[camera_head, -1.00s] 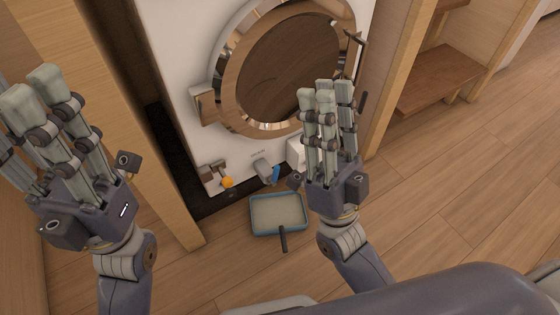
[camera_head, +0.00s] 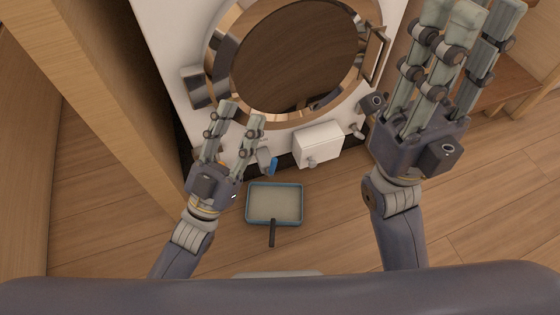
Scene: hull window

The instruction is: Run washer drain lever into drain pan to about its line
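The washer's front panel (camera_head: 170,38) has a large round copper-rimmed door. Low on it, a small blue lever (camera_head: 273,167) sits beside a grey spout (camera_head: 264,155), just above the drain pan. The drain pan (camera_head: 248,205) is a shallow blue-rimmed tray with a pale inside on the floor. I cannot make out a fill line or any water. My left gripper (camera_head: 240,112) is open and empty, fingers extended in front of the panel just left of the spout. My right gripper (camera_head: 466,15) is open and empty, raised at the upper right.
The pan's dark handle (camera_head: 272,233) points toward me. A white box-like drawer (camera_head: 318,143) projects right of the spout. A wooden side panel (camera_head: 115,100) stands left of the washer, with wooden shelving (camera_head: 505,90) at the right. The floor right of the pan is clear.

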